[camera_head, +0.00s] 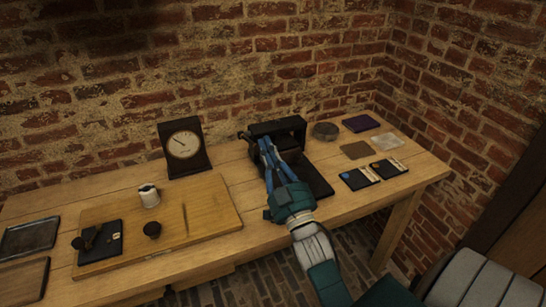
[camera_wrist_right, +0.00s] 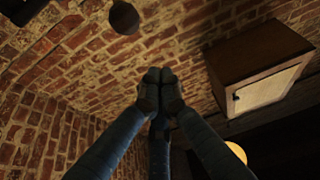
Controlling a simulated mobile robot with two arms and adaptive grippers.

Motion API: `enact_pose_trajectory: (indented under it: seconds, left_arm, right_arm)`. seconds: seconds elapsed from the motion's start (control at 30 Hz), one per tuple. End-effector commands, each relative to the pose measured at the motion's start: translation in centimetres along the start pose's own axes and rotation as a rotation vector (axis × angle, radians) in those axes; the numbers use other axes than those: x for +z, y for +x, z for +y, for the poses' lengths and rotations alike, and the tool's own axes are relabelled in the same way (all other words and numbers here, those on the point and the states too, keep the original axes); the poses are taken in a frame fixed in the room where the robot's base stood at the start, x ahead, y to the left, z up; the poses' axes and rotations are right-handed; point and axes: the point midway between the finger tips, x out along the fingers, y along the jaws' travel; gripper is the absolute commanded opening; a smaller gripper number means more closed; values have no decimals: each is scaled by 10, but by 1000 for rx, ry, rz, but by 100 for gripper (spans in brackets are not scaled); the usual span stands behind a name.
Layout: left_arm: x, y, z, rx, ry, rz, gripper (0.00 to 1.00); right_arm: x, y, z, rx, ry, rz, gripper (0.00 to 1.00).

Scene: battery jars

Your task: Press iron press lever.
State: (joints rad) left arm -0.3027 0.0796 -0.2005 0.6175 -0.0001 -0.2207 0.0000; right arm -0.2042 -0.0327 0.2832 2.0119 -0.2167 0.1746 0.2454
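The black iron press (camera_head: 290,124) stands toward the back of the wooden table, right of the clock, with its dark base plate (camera_head: 318,183) reaching forward. A dark knob-like end (camera_head: 243,135) sticks out at the press's upper left; I cannot tell if it belongs to the lever. My right gripper (camera_head: 265,146) reaches over the press from the front, its blue fingers covering part of it. Contact with the press cannot be told. In the right wrist view its fingertips (camera_wrist_right: 160,77) meet with nothing visible between them. A dark rounded shape (camera_wrist_right: 124,17) shows above them. My left gripper is out of view.
A clock (camera_head: 184,147) stands left of the press. A wooden board (camera_head: 215,205) holds a small white jar (camera_head: 149,195) and dark items. A brick wall closes the back.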

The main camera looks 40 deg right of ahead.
Motion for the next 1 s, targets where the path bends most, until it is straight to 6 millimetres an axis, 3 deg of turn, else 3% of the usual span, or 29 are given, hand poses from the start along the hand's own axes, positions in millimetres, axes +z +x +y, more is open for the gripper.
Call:
enact_pose_trajectory:
  seconds: [0.03,0.17,0.23,0.4,0.87,1.0]
  left_arm:
    - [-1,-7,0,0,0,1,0]
    - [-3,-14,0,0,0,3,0]
    - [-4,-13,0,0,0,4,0]
    - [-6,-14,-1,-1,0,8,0]
    - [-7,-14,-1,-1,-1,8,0]
    - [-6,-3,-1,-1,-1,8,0]
  right_arm:
    - [-5,14,0,-1,0,4,0]
    - [-4,40,0,0,1,2,0]
    - [12,35,0,1,2,-7,0]
    - [31,28,0,0,1,-3,0]
    - [38,24,0,0,1,0,0]
    - [53,13,0,0,1,-5,0]
